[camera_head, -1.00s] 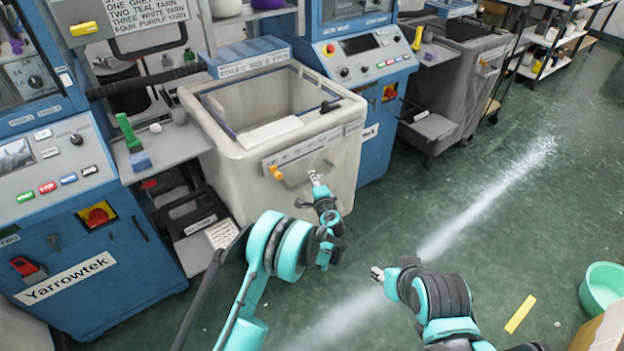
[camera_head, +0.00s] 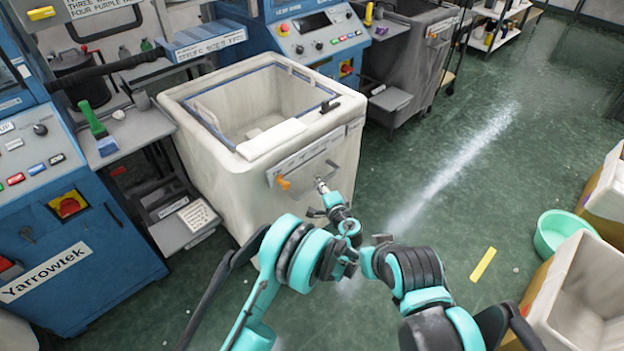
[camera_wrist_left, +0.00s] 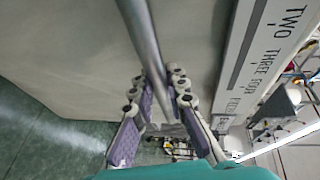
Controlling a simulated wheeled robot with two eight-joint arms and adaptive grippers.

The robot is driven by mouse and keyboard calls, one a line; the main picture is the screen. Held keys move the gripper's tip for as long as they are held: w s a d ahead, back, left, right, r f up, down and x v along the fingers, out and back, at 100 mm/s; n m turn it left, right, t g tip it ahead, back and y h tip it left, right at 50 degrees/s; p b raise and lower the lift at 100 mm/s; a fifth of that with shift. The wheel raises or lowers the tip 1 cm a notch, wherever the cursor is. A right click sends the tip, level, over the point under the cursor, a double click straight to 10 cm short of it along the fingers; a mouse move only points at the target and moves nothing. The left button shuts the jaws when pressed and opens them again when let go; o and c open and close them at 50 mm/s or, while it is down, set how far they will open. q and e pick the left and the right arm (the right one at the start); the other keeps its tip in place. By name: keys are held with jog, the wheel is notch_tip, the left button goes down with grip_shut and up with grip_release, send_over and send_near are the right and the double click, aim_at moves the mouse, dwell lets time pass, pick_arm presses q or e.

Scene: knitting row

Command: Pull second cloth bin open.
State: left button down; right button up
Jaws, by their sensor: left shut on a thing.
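The cream cloth bin (camera_head: 225,185) stands between two blue machines, its front out past theirs and its top open. Its grey bar handle (camera_wrist_left: 143,38) is on the front, below a printed label strip. My left gripper (camera_head: 321,186) is at this handle. In the left wrist view, the purple-padded fingers of the left gripper (camera_wrist_left: 168,98) are closed around the bar. My right gripper (camera_head: 380,240) is to the right of the left wrist, apart from the bin; its fingers are too small and dark to read.
A grey bin (camera_head: 408,65) stands farther back in the row. The green floor to the right is open, with a yellow strip (camera_head: 483,264) on it. A teal tub (camera_head: 562,232) and pale boxes (camera_head: 590,290) stand at the right. A small side shelf (camera_head: 188,222) is left of the cream bin.

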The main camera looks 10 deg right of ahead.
pick_arm(q)
jog(key=shift+s+d, duration=0.3)
jog(key=shift+s, duration=0.15)
jog(key=c, duration=1.5)
grip_release()
jog(key=shift+v, duration=4.1)
jog(key=shift+w+d, duration=0.1)
